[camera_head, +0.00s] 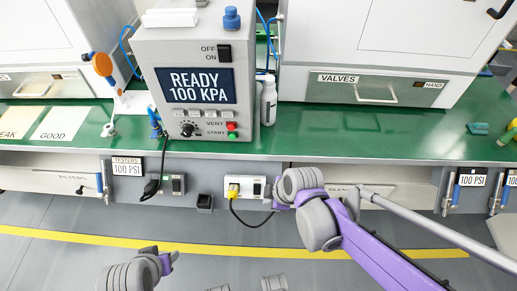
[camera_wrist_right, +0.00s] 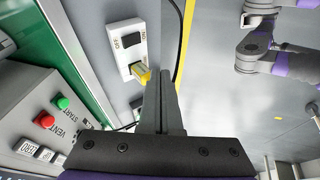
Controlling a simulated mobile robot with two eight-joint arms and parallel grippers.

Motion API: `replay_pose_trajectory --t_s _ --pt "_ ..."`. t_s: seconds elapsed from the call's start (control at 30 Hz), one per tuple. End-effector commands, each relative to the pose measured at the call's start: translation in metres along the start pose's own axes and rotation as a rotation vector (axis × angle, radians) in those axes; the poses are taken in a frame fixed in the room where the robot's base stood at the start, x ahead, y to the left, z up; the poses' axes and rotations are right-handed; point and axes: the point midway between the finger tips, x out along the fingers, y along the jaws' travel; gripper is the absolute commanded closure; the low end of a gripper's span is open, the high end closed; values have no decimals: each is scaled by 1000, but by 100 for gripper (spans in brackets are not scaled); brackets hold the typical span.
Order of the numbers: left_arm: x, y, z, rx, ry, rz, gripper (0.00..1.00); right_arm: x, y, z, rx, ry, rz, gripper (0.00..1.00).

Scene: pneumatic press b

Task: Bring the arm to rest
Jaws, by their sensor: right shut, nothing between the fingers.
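My right arm (camera_head: 345,235) comes in from the lower right, its wrist in front of the bench front. My right gripper (camera_wrist_right: 162,82) shows in the right wrist view with its fingers shut together and empty. Its tips appear close beside a yellow plug (camera_wrist_right: 141,74); I cannot tell the exact gap. The plug (camera_head: 233,190) sits in a white outlet with a rocker switch (camera_head: 258,188). In the head view the right fingers are mostly hidden by the wrist. My left arm's end (camera_head: 140,272) is at the bottom left; its finger state does not show.
The grey press box (camera_head: 195,45) stands on the green bench (camera_head: 330,122), its screen reading READY 100 KPA. A black cord (camera_head: 241,218) hangs from the yellow plug. A grey bottle (camera_head: 268,100) stands beside the box. The floor (camera_head: 60,262) before the bench is open.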

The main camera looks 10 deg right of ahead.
Motion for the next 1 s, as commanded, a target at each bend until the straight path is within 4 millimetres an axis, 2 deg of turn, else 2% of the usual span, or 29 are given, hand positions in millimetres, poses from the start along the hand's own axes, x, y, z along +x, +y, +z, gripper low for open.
replay_pose_trajectory --t_s 0.2,0.33,0.6,0.87,1.0 --pt "0 0 0 0 0 0 50 -1 -1 1 11 -2 1 100" --pt "0 0 0 0 0 0 50 -12 -7 8 130 -20 17 100" --pt "0 0 0 0 0 0 50 -55 -42 44 717 -74 125 100" --pt "0 0 0 0 0 0 50 -77 -70 73 1179 -69 236 100" --pt "-39 0 -18 0 14 0 50 -117 -57 59 1198 -55 249 100"
